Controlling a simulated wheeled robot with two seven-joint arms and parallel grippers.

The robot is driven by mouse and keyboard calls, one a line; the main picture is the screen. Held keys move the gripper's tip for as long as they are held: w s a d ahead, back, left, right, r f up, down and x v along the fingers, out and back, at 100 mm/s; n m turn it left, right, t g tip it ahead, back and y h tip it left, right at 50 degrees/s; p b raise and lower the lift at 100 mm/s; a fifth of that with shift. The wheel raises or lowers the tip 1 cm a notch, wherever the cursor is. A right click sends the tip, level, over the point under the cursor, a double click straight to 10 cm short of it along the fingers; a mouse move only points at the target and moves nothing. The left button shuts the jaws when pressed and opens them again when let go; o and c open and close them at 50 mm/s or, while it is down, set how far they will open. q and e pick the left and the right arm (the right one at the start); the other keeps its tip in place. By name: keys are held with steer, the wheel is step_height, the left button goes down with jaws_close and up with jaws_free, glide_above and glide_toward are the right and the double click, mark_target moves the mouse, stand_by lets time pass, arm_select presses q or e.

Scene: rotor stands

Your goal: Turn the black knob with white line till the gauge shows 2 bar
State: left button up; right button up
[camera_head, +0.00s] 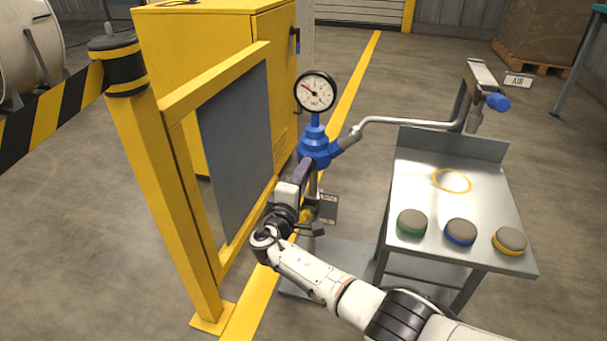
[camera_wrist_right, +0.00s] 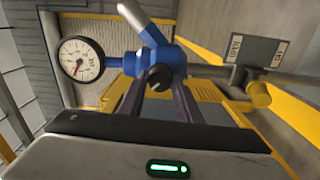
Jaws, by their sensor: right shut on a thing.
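The black knob (camera_wrist_right: 159,77) sits on the front of the blue valve body (camera_head: 314,143), and a small light mark shows on it in the right wrist view. My right gripper (camera_head: 308,164) reaches up to the valve from below. Its two dark fingers are shut on the knob, one at each side, and hide it in the head view. The round white gauge (camera_head: 315,92) with a black rim stands upright above the valve. Its red needle points to the upper left in the head view; the numbers are too small to read. My left gripper is not in view.
A yellow frame with a grey panel (camera_head: 238,150) stands close left of my right arm. A grey pipe (camera_head: 410,121) runs right from the valve.

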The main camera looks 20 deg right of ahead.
steer(key=shift+f+m, duration=0.1)
steer(key=shift+m, duration=0.2)
steer(key=o, duration=1.1)
steer(key=shift+c, duration=0.2)
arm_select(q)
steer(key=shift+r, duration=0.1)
arm_select(e)
steer(key=shift+s+a, duration=0.1)
arm_select(q)
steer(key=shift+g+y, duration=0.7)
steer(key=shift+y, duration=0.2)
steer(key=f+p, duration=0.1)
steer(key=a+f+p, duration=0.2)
steer(key=p, duration=0.1)
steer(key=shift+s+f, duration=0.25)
arm_select(e)
steer(key=v, duration=1)
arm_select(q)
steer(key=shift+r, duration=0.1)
